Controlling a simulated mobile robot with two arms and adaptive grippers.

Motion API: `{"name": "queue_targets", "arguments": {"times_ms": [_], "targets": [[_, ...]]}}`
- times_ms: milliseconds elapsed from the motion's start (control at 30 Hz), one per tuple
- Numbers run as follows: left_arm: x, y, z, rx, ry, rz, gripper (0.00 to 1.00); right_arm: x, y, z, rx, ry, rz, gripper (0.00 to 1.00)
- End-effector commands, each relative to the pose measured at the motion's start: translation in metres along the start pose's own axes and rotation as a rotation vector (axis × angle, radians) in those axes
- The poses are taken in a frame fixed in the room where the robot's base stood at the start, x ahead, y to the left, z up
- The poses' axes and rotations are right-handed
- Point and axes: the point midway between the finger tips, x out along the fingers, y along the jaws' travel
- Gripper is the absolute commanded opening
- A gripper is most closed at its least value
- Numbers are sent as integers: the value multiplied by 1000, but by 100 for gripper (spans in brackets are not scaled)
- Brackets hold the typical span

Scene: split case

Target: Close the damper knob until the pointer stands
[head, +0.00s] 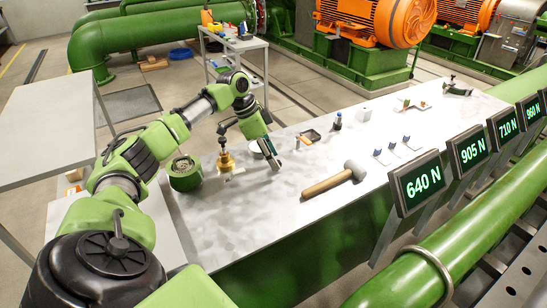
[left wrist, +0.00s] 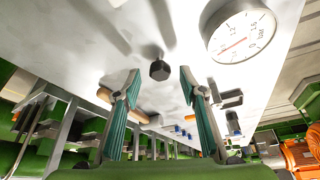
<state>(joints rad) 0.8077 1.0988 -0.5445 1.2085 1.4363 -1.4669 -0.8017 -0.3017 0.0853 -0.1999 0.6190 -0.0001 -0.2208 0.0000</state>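My left gripper (head: 246,147) reaches down over the white bench from the left. In the left wrist view its two teal fingers (left wrist: 160,88) stand wide apart with nothing between the pads. A small dark hexagonal knob (left wrist: 159,70) on a stem shows beyond the gap, roughly centred. I cannot tell that the fingers touch it. A round white gauge (left wrist: 241,36) marked in bar, with a thin red pointer, is at upper right of that view. In the head view a brass fitting (head: 226,162) stands on the bench beside the gripper. My right gripper is not in view.
A green cylindrical body (head: 184,173) stands left of the brass fitting. A mallet (head: 335,179) lies on the bench to the right, with small tools behind it. Lit displays, including 640 N (head: 421,183), line the right edge. Bare bench lies in front of the mallet.

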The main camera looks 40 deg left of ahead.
Motion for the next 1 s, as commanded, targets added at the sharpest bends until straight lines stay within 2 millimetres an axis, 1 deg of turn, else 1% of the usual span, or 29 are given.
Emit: {"name": "queue_targets", "arguments": {"times_ms": [33,133,433,467,500,567,600,833,1000], "targets": [[5,0,0,0,0,1,38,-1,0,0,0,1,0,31],[10,0,0,0,-1,1,38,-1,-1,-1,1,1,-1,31],[12,0,0,1,0,-1,38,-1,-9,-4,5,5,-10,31],[12,0,0,1,0,-1,30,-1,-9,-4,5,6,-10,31],[12,0,0,1,0,-1,20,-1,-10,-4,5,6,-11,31],[12,0,0,1,0,-1,4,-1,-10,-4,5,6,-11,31],[12,0,0,1,0,-1,0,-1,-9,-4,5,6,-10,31],[11,0,0,-5,-1,-3,0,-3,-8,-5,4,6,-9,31],[9,1,0,-44,-3,-19,0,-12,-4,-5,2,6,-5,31]]}}
